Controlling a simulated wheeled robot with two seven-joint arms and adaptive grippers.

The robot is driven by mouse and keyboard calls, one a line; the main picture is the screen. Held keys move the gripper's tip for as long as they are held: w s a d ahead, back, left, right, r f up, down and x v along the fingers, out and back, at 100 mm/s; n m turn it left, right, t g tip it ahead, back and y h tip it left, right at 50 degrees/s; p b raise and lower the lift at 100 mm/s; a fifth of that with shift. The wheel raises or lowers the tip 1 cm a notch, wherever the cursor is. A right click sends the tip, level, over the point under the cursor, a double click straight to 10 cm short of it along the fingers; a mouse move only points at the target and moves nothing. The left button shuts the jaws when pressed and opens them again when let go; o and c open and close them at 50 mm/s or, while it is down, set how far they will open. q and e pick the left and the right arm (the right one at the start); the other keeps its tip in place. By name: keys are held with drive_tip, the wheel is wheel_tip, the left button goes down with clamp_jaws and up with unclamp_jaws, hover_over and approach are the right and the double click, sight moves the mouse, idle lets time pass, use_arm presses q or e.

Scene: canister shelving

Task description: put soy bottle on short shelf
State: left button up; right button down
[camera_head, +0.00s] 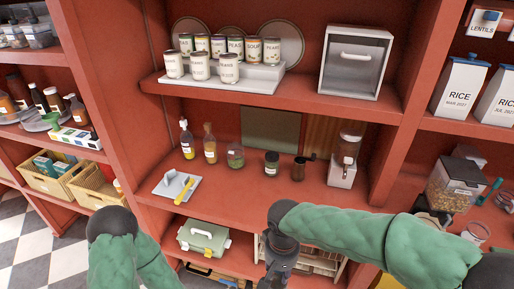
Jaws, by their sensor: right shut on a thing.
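My right gripper (278,260) hangs low at the bottom centre, in front of the lower shelf. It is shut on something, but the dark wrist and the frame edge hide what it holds. My left arm (112,240) shows at the bottom left, and its gripper is out of view. No label reading soy can be made out. Several dark bottles (39,98) stand on the left unit. A yellowish bottle (187,140) and an amber bottle (210,147) stand on the middle shelf (232,192). I cannot tell which shelf is the short one.
The middle shelf also holds a dark jar (271,163), a brown jug (300,168), a dispenser (344,160) and a white tray (176,187). Labelled cans (228,68) and a bread box (355,65) stand above. A green box (203,238) sits below. The middle shelf's front is mostly clear.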

use_arm(q)
wheel_tip(320, 180, down, 11)
drive_tip(key=b, duration=1)
drive_tip(key=shift+r, duration=0.2)
drive_tip(key=shift+c, duration=1.4)
drive_tip(key=shift+a, duration=0.1)
drive_tip(key=shift+c, duration=0.2)
use_arm(e)
drive_tip(key=w+d+f, duration=0.4)
drive_tip(key=d+f, duration=0.2)
drive_tip(key=f, duration=0.5)
drive_tip(key=w+d+f, duration=0.4)
drive_tip(key=d+f, duration=0.2)
drive_tip(key=f, duration=0.6)
drive_tip(key=shift+f+m, duration=0.3)
